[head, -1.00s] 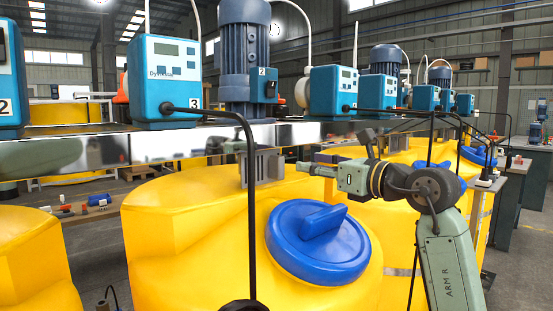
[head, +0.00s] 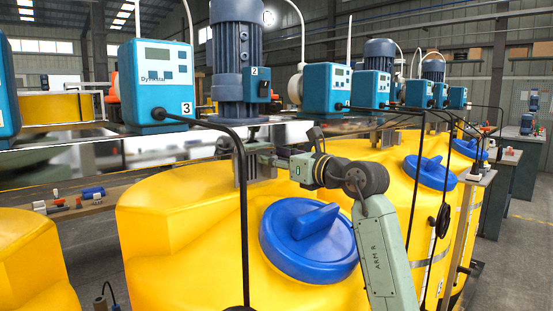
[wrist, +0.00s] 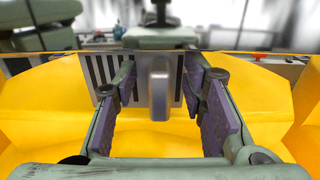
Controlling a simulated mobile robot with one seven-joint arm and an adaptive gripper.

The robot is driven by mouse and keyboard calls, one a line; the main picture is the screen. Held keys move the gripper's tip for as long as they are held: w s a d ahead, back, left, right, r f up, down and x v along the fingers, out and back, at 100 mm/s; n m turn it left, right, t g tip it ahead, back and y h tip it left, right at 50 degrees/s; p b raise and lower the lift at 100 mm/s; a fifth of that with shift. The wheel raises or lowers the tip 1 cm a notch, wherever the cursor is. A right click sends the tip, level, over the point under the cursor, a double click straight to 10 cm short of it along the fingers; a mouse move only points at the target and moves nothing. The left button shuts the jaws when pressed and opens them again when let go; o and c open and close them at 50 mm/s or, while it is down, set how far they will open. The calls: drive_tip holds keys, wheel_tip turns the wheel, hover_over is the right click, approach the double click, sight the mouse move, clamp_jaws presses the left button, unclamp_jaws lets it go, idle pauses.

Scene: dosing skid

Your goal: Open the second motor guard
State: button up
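The second motor (head: 237,60) is a dark blue finned cylinder with a "2" label on its box, standing on the rail. Below it hangs its guard, a grey slotted metal plate (head: 240,168); the slots also show in the wrist view (wrist: 97,72). A grey upright handle (wrist: 159,92) stands out from the plate. My gripper (head: 262,161) is at the guard, coming from the right. In the wrist view my gripper (wrist: 162,84) is open, its purple-padded fingers on either side of the handle, with gaps showing. In the head view the fingertips partly cover the guard.
The yellow tank (head: 180,225) with a blue lid (head: 309,240) lies under and in front of the guard. A blue pump (head: 160,85) marked 3 and another pump (head: 326,90) flank the motor. A black pipe (head: 244,230) runs down in front of the tank.

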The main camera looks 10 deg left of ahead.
clamp_jaws()
idle(0.7)
